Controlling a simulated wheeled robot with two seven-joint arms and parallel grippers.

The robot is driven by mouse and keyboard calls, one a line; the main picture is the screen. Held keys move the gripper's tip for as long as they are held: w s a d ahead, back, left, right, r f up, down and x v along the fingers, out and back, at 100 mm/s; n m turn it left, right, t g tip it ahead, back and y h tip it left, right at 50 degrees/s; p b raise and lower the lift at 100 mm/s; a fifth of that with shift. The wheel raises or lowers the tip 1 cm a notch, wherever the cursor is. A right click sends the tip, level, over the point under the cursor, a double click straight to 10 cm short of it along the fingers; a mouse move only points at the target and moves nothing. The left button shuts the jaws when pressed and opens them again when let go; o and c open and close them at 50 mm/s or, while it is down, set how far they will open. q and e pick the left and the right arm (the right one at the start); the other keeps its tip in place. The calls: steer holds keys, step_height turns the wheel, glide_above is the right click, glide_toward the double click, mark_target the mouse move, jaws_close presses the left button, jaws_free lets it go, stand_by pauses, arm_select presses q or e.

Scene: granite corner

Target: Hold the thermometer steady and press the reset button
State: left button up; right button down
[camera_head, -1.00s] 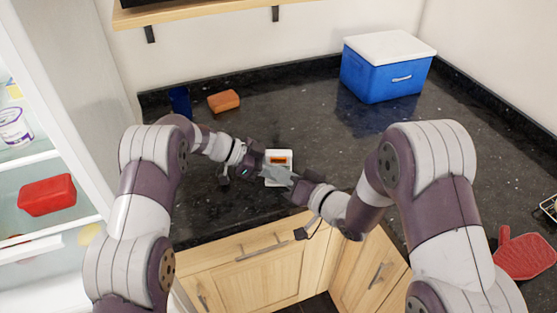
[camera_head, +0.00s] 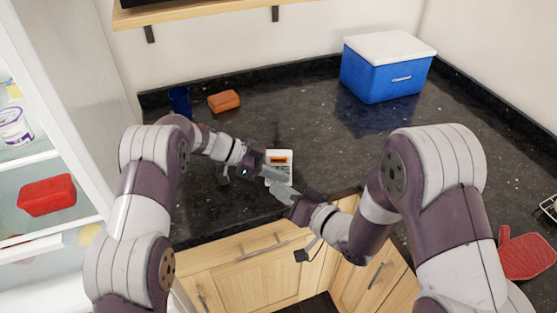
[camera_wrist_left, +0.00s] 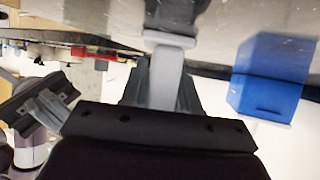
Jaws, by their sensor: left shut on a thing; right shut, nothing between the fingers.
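The thermometer (camera_head: 284,156) is a small white device with an orange display, standing on the dark counter in the middle of the head view. My left gripper (camera_head: 274,176) is shut on its lower left part and partly covers it. In the left wrist view a pale grey piece (camera_wrist_left: 166,80) shows between the fingers, probably the thermometer's edge. My right gripper (camera_head: 274,192) is shut and empty, just below and in front of the thermometer. It also shows at the left of the left wrist view (camera_wrist_left: 42,108). I cannot make out the reset button.
A blue cooler with a white lid (camera_head: 386,72) stands at the back right. An orange block (camera_head: 223,101) and a blue cup (camera_head: 180,101) stand at the back left. An open fridge (camera_head: 60,150) is on the left. The counter behind the thermometer is clear.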

arm_select(q)
steer(key=o, duration=0.9)
